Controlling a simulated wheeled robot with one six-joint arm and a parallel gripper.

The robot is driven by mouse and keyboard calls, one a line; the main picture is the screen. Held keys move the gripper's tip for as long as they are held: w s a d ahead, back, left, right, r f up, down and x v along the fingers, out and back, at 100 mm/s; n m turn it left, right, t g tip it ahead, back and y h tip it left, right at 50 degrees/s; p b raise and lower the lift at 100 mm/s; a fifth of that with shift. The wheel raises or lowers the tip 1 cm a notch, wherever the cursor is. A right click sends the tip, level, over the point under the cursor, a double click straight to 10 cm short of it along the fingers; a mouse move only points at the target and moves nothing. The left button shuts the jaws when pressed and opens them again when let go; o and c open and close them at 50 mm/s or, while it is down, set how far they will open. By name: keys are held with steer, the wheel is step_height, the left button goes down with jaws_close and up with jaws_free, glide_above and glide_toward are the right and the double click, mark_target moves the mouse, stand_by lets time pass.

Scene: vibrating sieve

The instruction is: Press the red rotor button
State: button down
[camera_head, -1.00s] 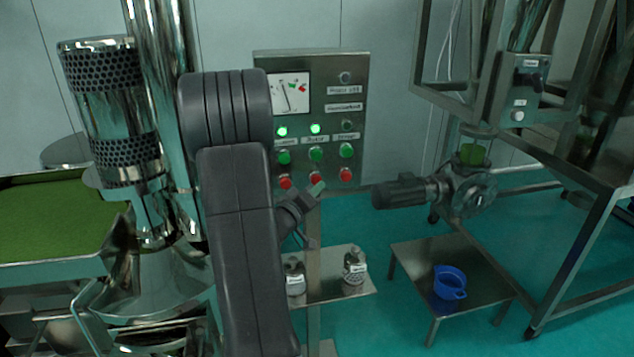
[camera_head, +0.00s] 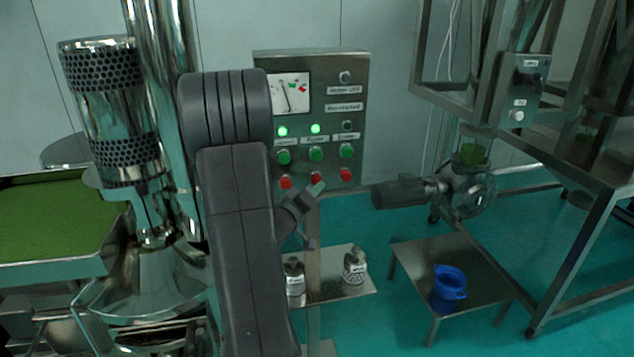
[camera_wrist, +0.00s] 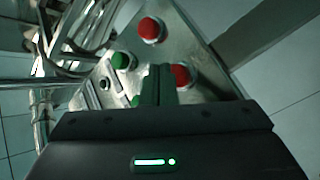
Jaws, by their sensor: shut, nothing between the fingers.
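A steel control panel (camera_head: 263,125) stands on a post in the head view, with three columns of a green button above a red one. The middle column's label looks like "Rotor", though the text is blurred. Its red button (camera_head: 316,177) is partly covered by my gripper (camera_head: 318,188). In the wrist view my gripper (camera_wrist: 158,72) is shut and empty, its fingers pointing at the panel. One red button (camera_wrist: 182,75) is just right of the fingertips and another red button (camera_wrist: 151,29) is farther up. I cannot tell whether the fingertips touch a button.
The left and middle green lamps (camera_head: 316,128) are lit; the right one is dark. A shelf (camera_head: 325,293) with two bottles is below the panel. A steel machine (camera_head: 110,110) stands at left. A low table (camera_head: 408,262) with a blue container (camera_head: 449,284) is at right.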

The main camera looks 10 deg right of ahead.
steer(key=shift+w, duration=0.1)
steer(key=shift+w, duration=0.3)
steer(key=shift+w+p, duration=0.3)
steer(key=shift+w, duration=0.25)
stand_by(0.7)
steer(key=shift+s, duration=0.95)
steer(key=s+b, duration=0.1)
steer(key=s, duration=0.4)
stand_by(0.3)
steer(key=shift+w, duration=0.1)
stand_by(1.7)
